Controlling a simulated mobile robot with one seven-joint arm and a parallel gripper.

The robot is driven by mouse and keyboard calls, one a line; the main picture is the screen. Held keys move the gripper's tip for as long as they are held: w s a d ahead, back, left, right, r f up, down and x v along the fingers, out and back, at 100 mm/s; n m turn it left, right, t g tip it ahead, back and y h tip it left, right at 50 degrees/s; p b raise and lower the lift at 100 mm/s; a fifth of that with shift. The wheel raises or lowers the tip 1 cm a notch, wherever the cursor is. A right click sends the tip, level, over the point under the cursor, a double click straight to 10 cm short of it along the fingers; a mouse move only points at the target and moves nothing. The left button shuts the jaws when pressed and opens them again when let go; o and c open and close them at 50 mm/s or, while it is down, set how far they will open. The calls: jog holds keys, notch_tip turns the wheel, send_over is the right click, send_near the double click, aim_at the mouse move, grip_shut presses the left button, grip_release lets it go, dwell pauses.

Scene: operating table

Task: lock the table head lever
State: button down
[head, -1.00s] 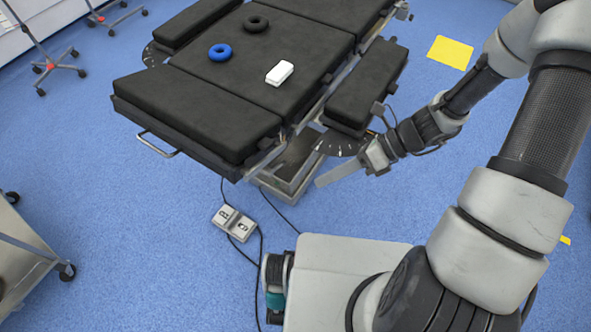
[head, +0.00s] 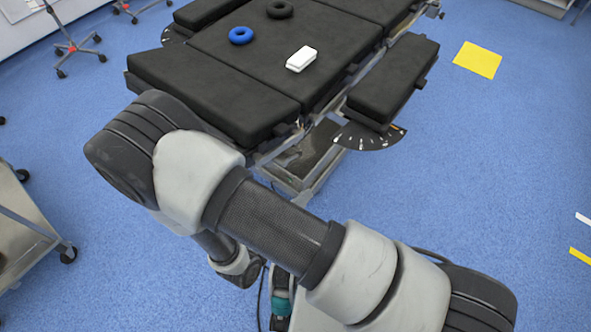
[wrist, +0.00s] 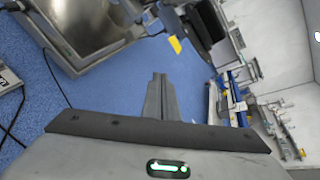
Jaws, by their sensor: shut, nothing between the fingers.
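The operating table (head: 210,97) with black pads stands in the upper half of the head view. Its near end section is in front of my arm. I cannot make out the table head lever for certain in either view; my arm covers the area below the near end section. My gripper (wrist: 160,78) shows in the wrist view, with its fingers together and empty, pointing over the blue floor. In the head view the gripper is hidden behind my arm. The table's metal base (head: 300,165) shows below the pads, and metal parts show at the wrist view's upper left.
A side pad (head: 393,80) with a dial plate (head: 370,137) sits on the table's right. A blue ring (head: 241,35), a black ring (head: 280,9) and a white box (head: 301,59) lie on top. A metal cart (head: 25,225) is at left.

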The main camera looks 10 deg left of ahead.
jog(key=w+a+f+n+y+b, duration=0.2)
jog(key=w+a+n, duration=0.1)
jog(key=w, duration=0.7)
jog(key=shift+w+a+f+t, duration=0.2)
jog(key=shift+w+a+t, duration=0.15)
jog(key=shift+a, duration=0.25)
